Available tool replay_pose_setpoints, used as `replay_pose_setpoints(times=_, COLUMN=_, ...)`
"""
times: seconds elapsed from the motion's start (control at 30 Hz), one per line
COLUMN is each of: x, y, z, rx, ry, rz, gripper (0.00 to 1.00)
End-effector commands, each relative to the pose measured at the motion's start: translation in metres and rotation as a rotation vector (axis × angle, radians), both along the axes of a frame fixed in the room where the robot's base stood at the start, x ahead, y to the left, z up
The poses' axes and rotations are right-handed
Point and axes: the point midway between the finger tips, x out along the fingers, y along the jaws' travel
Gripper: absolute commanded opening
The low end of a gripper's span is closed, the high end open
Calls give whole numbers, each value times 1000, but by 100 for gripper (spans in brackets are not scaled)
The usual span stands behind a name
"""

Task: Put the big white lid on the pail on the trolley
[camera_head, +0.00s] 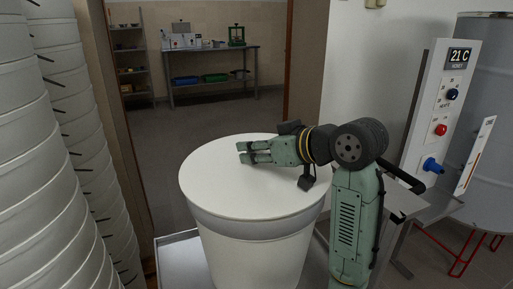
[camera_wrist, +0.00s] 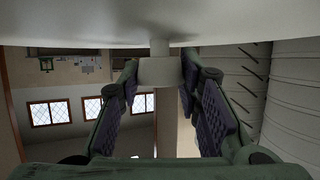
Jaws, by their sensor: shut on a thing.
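The big white lid (camera_head: 225,190) lies level over the mouth of the white pail (camera_head: 255,255), its edge reaching slightly past the pail's sides. A shaded band runs just under it; I cannot tell whether lid and pail touch all round. The pail stands upright on the grey trolley (camera_head: 180,262). My gripper (camera_head: 246,152) is over the lid, shut on its knob (camera_wrist: 159,71). In the wrist view, which looks upside down, the knob's stem joins the lid's white surface (camera_wrist: 80,25) between my fingers (camera_wrist: 158,88). The pail's inside is hidden.
Tall stacks of white pails (camera_head: 35,170) stand close on the left. A grey tank (camera_head: 490,100) and a control panel (camera_head: 440,110) stand on the right. Through a doorway are a bench (camera_head: 210,50) and a shelf (camera_head: 130,55), with clear floor before them.

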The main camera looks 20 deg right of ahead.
Motion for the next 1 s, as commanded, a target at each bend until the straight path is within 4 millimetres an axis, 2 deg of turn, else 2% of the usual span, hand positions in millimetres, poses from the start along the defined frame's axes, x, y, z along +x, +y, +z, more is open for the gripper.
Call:
replay_pose_setpoints(times=0.03, x=0, y=1, z=-1, rx=-3, ry=2, rz=3, gripper=32)
replay_pose_setpoints(times=0.37, x=0, y=0, z=0, rx=-2, ry=1, rz=2, gripper=54)
replay_pose_setpoints(times=0.6, x=0, y=0, z=-1, rx=-1, ry=2, rz=1, gripper=56)
replay_pose_setpoints(times=0.9, x=0, y=0, z=0, rx=-1, ry=2, rz=1, gripper=75)
replay_pose_setpoints(times=1.0, x=0, y=0, z=0, rx=-1, ry=1, rz=1, gripper=75)
